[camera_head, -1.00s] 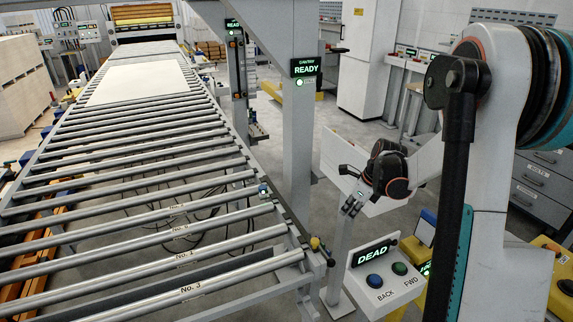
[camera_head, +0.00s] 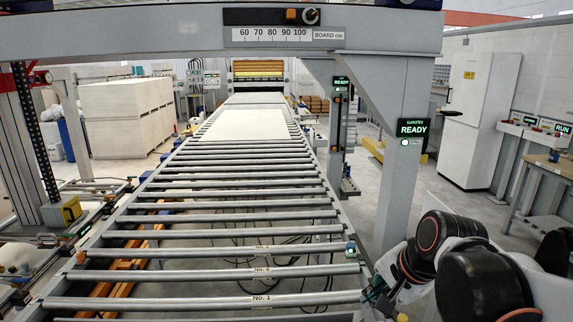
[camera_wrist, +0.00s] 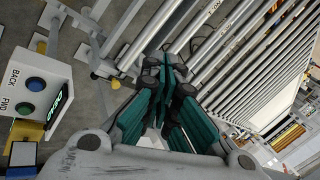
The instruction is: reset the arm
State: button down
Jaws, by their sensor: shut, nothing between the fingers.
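My gripper (camera_wrist: 168,72) is in the middle of the wrist view, with its teal and black fingers shut and nothing held. Beyond the fingertips are the edge and rollers of the conveyor (camera_wrist: 232,38). In the head view, my arm (camera_head: 440,240), white with black joints, is folded at the lower right beside the conveyor's near right corner. Part of my gripper (camera_head: 376,292) shows there as a small teal piece, its fingertips mostly out of sight.
A roller conveyor (camera_head: 215,235) runs away from me, with a white board (camera_head: 248,125) on its far part. A gantry post (camera_head: 400,150) with a READY sign (camera_head: 411,128) stands close to my arm. A control box (camera_wrist: 38,88) with BACK and FWD buttons is left in the wrist view.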

jog(key=s+d+f+n+t+h+b, duration=0.1)
jog(key=s+d+f+n+h+b, duration=0.1)
jog(key=s+n, duration=0.9)
jog(key=shift+s+f+n+t+b, duration=0.3)
jog(key=shift+s+f+t+b, duration=0.15)
jog(key=shift+f+b, duration=0.35)
